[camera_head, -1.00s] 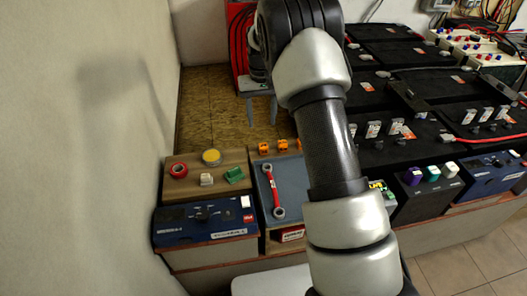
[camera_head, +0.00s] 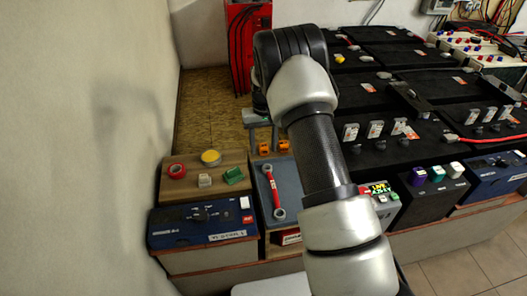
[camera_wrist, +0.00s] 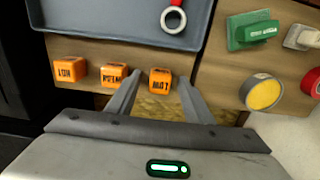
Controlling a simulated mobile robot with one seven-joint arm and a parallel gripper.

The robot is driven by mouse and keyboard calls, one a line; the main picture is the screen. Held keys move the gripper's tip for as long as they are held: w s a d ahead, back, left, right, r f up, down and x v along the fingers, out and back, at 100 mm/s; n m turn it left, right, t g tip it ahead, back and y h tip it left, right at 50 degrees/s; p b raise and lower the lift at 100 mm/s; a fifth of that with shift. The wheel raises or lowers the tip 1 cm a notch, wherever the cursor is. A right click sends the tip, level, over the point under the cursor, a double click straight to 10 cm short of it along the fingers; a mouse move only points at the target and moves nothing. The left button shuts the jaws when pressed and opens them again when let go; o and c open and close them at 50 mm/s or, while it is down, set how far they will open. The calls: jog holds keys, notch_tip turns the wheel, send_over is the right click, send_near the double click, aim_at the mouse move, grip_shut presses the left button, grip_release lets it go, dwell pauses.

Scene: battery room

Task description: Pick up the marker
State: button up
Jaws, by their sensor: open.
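I see no pen-shaped marker. Small orange blocks with black lettering stand in a row on the wooden board, and I cannot tell whether one of them is the marker. In the wrist view they are a left block (camera_wrist: 67,69), a middle block (camera_wrist: 113,75) and a right block (camera_wrist: 160,80). My gripper (camera_wrist: 160,76) is open, with its fingers on either side of the right block. In the head view my gripper (camera_head: 263,148) points down at the leftmost orange block (camera_head: 264,149). I cannot tell whether the fingers touch it.
A blue-grey tray (camera_head: 290,192) holds a red-handled wrench (camera_head: 272,190). Black batteries (camera_head: 385,150) fill the right side.

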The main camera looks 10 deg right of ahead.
jog(key=shift+r, duration=0.1)
jog(key=c, duration=1.1)
